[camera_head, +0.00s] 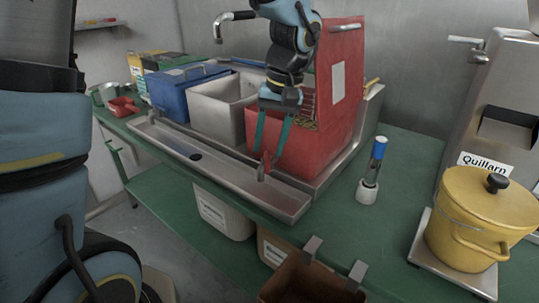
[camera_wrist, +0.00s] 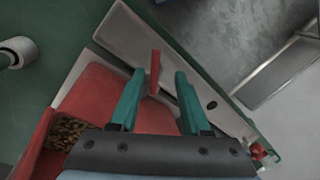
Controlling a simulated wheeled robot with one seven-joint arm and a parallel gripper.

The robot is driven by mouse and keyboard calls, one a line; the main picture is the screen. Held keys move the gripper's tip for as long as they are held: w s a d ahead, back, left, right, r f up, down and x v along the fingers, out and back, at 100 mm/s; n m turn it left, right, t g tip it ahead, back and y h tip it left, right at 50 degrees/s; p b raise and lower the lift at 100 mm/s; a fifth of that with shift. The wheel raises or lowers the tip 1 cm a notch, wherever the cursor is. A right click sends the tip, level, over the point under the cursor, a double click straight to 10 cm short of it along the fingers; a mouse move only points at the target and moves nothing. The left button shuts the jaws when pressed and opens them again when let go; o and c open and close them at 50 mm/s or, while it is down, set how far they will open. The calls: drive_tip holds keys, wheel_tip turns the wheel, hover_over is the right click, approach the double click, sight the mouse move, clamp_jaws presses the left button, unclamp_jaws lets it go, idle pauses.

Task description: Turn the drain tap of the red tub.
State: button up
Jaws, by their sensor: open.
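The red tub (camera_head: 318,150) stands at the right end of a row of tubs on the metal stand, with its red lid (camera_head: 350,85) upright. Its drain tap (camera_head: 265,168) has a red handle low on the front, above the metal trough. My gripper (camera_head: 269,150) hangs in front of the tub, pointing down, with its teal fingers apart and empty. In the wrist view, the red tap handle (camera_wrist: 155,72) shows between the two fingertips of my gripper (camera_wrist: 160,74); I cannot tell if either finger touches it. Beans (camera_wrist: 65,132) show inside the tub (camera_wrist: 92,95).
A white tub (camera_head: 222,105) and a blue tub (camera_head: 180,90) stand left of the red tub. The metal trough (camera_head: 218,160) runs along the front. A blue-handled tool (camera_head: 378,150) stands right, near a yellow pot (camera_head: 482,215). The green table between them is clear.

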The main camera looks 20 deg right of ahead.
wheel_tip(320, 180, up, 6)
drive_tip(key=shift+r, duration=0.2)
drive_tip(key=shift+c, duration=0.3)
